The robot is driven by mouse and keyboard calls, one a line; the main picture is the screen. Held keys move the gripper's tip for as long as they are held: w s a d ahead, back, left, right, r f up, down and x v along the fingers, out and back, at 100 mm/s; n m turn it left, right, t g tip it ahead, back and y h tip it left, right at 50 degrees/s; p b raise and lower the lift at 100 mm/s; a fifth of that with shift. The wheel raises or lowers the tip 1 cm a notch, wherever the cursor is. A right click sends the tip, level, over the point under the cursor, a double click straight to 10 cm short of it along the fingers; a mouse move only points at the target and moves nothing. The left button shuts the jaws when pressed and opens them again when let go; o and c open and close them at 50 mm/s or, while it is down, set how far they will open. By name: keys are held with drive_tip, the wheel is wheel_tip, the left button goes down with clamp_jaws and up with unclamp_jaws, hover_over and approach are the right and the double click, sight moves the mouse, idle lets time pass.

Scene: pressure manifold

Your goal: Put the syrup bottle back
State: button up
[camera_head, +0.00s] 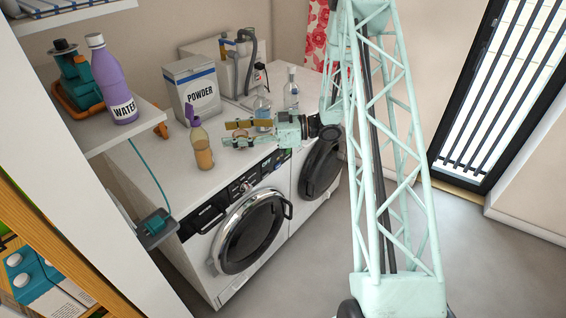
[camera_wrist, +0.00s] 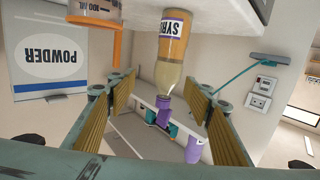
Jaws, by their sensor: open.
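The syrup bottle (camera_head: 203,152) is a clear bottle of amber liquid with a purple cap. It stands upright on the white counter above the washing machines, near the front edge. My gripper (camera_head: 230,133) is open and empty to the right of the bottle, with its fingers pointing at it and a gap between. In the wrist view, which is upside down, the syrup bottle (camera_wrist: 172,45) shows its SYRUP label ahead, and its neck and cap hang between the open fingers of my gripper (camera_wrist: 160,90).
A POWDER box (camera_head: 197,92) stands behind the bottle. An orange-handled measuring cup (camera_wrist: 97,16) is near the gripper. Clear bottles (camera_head: 291,92) stand behind the gripper. A purple WATER bottle (camera_head: 112,82) and a teal device (camera_head: 78,78) occupy the left shelf (camera_head: 140,125).

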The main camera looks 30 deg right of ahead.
drive_tip(key=w+d+r+m+t+h, duration=0.1)
drive_tip(key=w+r+h, duration=0.35)
drive_tip(key=r, duration=0.25)
drive_tip(key=w+d+r+m+t+h, duration=0.2)
drive_tip(key=w+r+h, duration=0.25)
drive_tip(key=r, duration=0.35)
drive_tip(key=s+d+r+m+g+h, duration=0.15)
drive_tip(key=s+r+m+h, duration=0.4)
drive_tip(key=s+r, duration=0.75)
drive_tip(key=s+a+r+m+g+h, duration=0.1)
drive_tip(key=s+a+r, duration=0.1)
drive_tip(key=s, duration=0.9)
drive_tip(key=s+a+r+m+g+h, duration=0.1)
drive_tip(key=s+a+g+h, duration=0.1)
drive_tip(key=s, duration=0.8)
drive_tip(key=s+a+f+g+y, duration=0.1)
drive_tip(key=s+a, duration=0.4)
drive_tip(key=s, duration=0.7)
drive_tip(key=s+a+f+m+g+y, duration=0.1)
drive_tip(key=s+a, duration=0.5)
drive_tip(key=s, duration=0.7)
drive_tip(key=shift+s+f+g+y, duration=0.2)
drive_tip(key=shift+f+g+y, duration=0.15)
drive_tip(key=shift+f+g, duration=0.35)
drive_tip(key=shift+m, duration=0.25)
